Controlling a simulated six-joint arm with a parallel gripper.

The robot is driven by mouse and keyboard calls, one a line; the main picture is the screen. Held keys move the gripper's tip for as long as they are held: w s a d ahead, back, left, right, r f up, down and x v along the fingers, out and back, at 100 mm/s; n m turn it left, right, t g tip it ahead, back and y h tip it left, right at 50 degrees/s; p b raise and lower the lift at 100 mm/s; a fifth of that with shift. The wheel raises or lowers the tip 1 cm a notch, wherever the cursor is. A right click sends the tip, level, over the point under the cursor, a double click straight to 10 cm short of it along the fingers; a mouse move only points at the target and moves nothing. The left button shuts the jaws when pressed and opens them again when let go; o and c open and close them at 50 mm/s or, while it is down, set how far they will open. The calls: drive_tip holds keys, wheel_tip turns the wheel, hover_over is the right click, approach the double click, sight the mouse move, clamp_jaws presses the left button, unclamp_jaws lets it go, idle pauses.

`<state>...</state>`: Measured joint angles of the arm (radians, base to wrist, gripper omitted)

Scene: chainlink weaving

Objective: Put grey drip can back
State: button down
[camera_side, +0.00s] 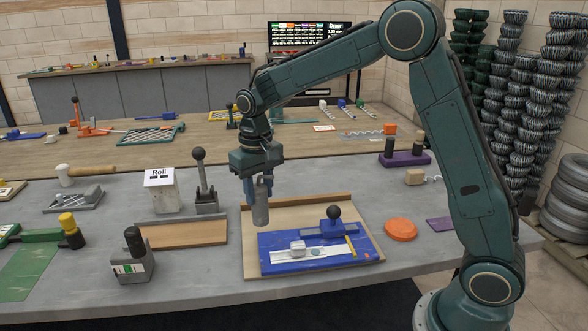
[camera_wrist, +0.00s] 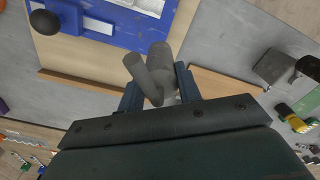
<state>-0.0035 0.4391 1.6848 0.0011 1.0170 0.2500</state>
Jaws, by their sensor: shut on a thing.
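The grey drip can (camera_side: 260,203) hangs from my gripper (camera_side: 259,177), above the back left part of a tan board. In the wrist view the can (camera_wrist: 158,60), a grey cylinder with a second grey rod-like part beside it, sits between the two fingers of my gripper (camera_wrist: 160,92). The gripper is shut on it. The can looks roughly upright in the side view. Its lower end seems apart from the board, though the exact gap is hard to tell.
A blue plate (camera_side: 275,262) with a black-knobbed lever (camera_side: 334,213) lies on the tan board (camera_side: 250,232). An orange disc (camera_side: 400,229) is to the right. A white box marked "Roll" (camera_side: 160,192), a grey lever stand (camera_side: 207,203) and a brown board (camera_side: 190,236) stand left.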

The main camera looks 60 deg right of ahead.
drive_tip(key=shift+w+m, duration=0.2)
drive_tip(key=shift+m, duration=0.1)
drive_tip(key=shift+d, duration=0.1)
